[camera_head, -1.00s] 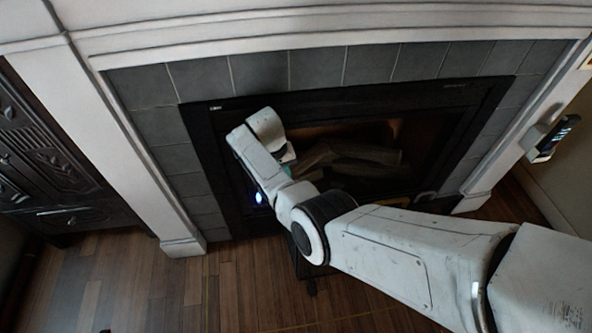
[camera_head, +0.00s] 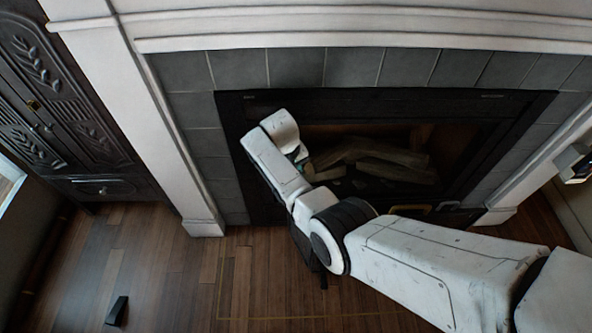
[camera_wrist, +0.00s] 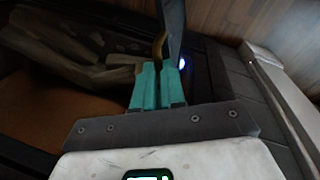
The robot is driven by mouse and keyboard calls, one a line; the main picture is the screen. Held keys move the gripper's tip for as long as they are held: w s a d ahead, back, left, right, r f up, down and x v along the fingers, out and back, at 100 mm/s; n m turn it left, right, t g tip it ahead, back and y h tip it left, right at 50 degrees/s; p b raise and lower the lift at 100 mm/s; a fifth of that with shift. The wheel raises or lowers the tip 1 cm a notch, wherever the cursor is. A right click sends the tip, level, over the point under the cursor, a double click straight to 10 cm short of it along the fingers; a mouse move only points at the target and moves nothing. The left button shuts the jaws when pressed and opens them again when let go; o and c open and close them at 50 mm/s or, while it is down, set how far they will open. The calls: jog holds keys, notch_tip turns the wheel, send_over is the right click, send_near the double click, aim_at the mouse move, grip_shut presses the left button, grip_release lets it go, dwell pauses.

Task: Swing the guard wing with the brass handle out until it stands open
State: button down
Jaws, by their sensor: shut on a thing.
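My gripper (camera_wrist: 159,68) has teal fingers, closed together in the wrist view. A brass-coloured curved handle (camera_wrist: 158,44) shows just past the fingertips, and the fingers are shut on it. A narrow dark grey panel (camera_wrist: 173,28), seen almost edge-on, rises beside the handle and seems to be the guard wing. In the head view my white arm reaches to the left side of the fireplace opening.
The fireplace (camera_head: 470,100) has a black frame, with logs (camera_head: 375,153) inside. A white pillar (camera_head: 150,130) stands left of it, and a dark carved cabinet (camera_head: 60,110) further left. A black wedge (camera_head: 116,311) lies on the wooden floor (camera_head: 180,270), which is otherwise clear at left.

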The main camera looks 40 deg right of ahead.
jog(key=c, duration=1.2)
grip_release()
jog(key=shift+r, duration=0.1)
notch_tip(320, 180, up, 10)
jog(key=a+p, duration=0.2)
jog(key=shift+w+r, duration=0.2)
jog(key=shift+w, duration=0.05)
jog(key=s+a+f, duration=0.1)
jog(key=s+f, duration=0.2)
jog(key=s, duration=0.5)
jog(key=s+f, duration=0.3)
jog(key=s, duration=0.5)
jog(key=s+a+r+n+y, duration=0.1)
jog(key=s+a+r, duration=0.1)
jog(key=s, duration=0.7)
jog(key=s+a+r+n+t+y, duration=0.1)
jog(key=s+a+r, duration=0.1)
jog(key=s, duration=0.8)
jog(key=shift+s+a+r+p, duration=0.2)
jog(key=shift+a+r+p, duration=0.2)
jog(key=shift+a, duration=0.4)
